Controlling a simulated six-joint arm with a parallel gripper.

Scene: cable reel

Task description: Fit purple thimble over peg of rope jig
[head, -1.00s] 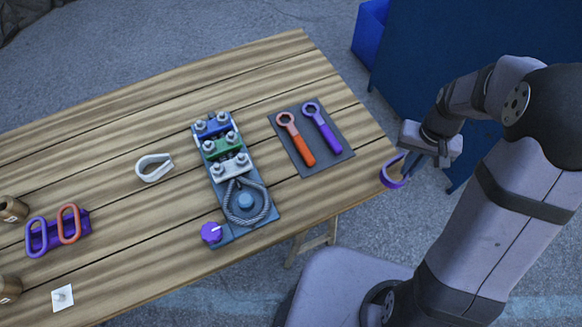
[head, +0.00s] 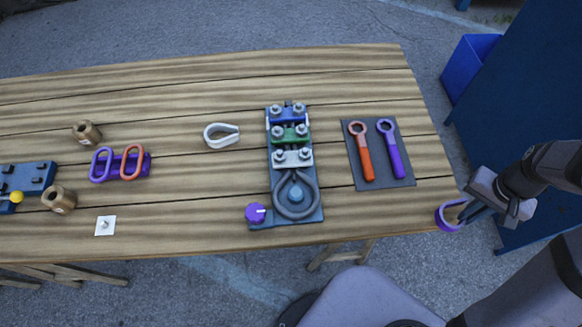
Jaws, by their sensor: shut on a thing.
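The purple thimble (head: 440,218) is an open loop held at the tips of my gripper (head: 466,213), at the table's right front corner. My gripper is shut on one side of it. The rope jig (head: 312,213) is a blue-grey board on the table, well to the left of my gripper. Its round blue peg (head: 296,195) stands near the front end, inside a loop of grey rope (head: 278,198). The rope runs back to the white, green and blue clamps, which carry silver nuts. The thimble and peg are well apart.
A dark mat (head: 404,180) with an orange wrench (head: 362,152) and a purple wrench (head: 391,150) lies between jig and gripper. A purple knob (head: 255,214) is at the jig's front left. A white thimble (head: 221,135) and a purple rack (head: 146,163) stand farther left.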

